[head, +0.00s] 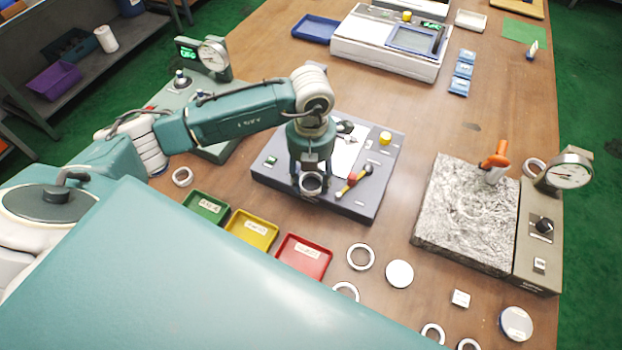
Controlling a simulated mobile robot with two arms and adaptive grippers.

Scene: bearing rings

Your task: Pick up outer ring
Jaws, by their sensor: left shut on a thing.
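My left gripper (311,190) reaches down over the front of the dark grey fixture plate. It is shut on a metal outer ring (311,183), which is held at or just above the plate's surface; I cannot tell whether it touches. Other rings lie on the wooden table: one (361,257) right of the red tray, one (345,290) partly hidden by my body, two more (433,332) (468,345) at the bottom edge, and one (182,177) left of the green tray. My right gripper is not in view.
The grey fixture plate (350,205) carries a yellow knob and a red-yellow tool. Green (222,204), yellow (270,240) and red (325,262) trays line the front. A granite block (440,225) with a dial gauge (569,172) stands right. A round disc (399,273) lies between.

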